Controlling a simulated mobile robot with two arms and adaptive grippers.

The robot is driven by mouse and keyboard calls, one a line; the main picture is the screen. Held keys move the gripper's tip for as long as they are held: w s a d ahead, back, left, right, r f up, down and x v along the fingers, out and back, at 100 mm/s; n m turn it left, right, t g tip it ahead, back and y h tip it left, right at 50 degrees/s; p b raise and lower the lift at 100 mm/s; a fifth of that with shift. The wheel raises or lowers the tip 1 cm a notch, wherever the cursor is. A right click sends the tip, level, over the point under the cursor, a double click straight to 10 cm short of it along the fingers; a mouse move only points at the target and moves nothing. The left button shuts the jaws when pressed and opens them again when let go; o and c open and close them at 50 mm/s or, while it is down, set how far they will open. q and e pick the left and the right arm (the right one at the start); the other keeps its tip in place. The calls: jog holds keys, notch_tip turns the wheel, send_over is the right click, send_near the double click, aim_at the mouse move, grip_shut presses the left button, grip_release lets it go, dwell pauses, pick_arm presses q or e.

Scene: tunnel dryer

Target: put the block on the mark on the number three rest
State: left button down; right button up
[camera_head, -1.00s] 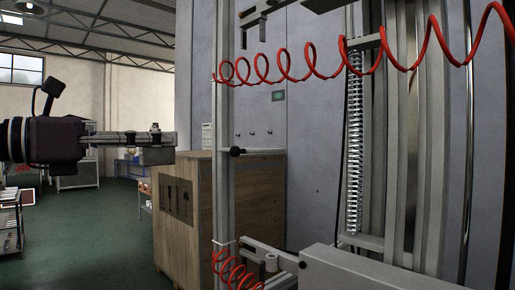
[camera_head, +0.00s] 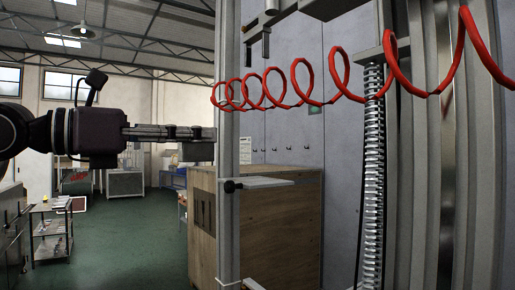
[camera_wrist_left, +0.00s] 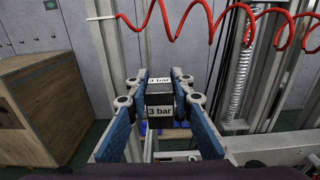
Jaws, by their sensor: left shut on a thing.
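My left gripper (camera_head: 205,140) reaches in from the left in the head view, its fingers level beside the grey upright post. In the left wrist view the gripper (camera_wrist_left: 159,98) is shut on a dark block (camera_wrist_left: 159,100) with white "3 bar" labels on two faces. The block sits between the blue finger pads, held in the air. I cannot make out a number three rest or its mark in these views. My right gripper is not in view.
A grey post (camera_head: 228,120) with a small pale shelf (camera_head: 265,182) stands close by the gripper. A red coiled hose (camera_head: 310,80) hangs across the front of the machine. A wooden crate (camera_head: 270,225) stands behind. Open green floor (camera_head: 125,235) lies at the left.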

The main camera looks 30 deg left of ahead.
pick_arm(q)
jog(key=p+x, duration=0.2)
jog(key=x, duration=0.1)
jog(key=p+x, duration=0.2)
jog(key=x, duration=0.2)
jog(key=p+x, duration=0.3)
jog(key=shift+w+d+r, duration=0.1)
jog(key=shift+r, duration=0.25)
jog(key=shift+w+d+f+p, duration=0.15)
jog(key=shift+w+d+p, duration=0.1)
jog(key=shift+w+p, duration=0.3)
jog(key=shift+w, duration=0.3)
jog(key=f, duration=0.1)
jog(key=f+b, duration=0.1)
jog(key=shift+d+f, duration=0.25)
jog(key=shift+f+b, duration=0.4)
jog(key=shift+b, duration=0.15)
jog(key=shift+a+f, duration=0.15)
jog(key=shift+f, duration=0.05)
jog(key=shift+w, duration=0.15)
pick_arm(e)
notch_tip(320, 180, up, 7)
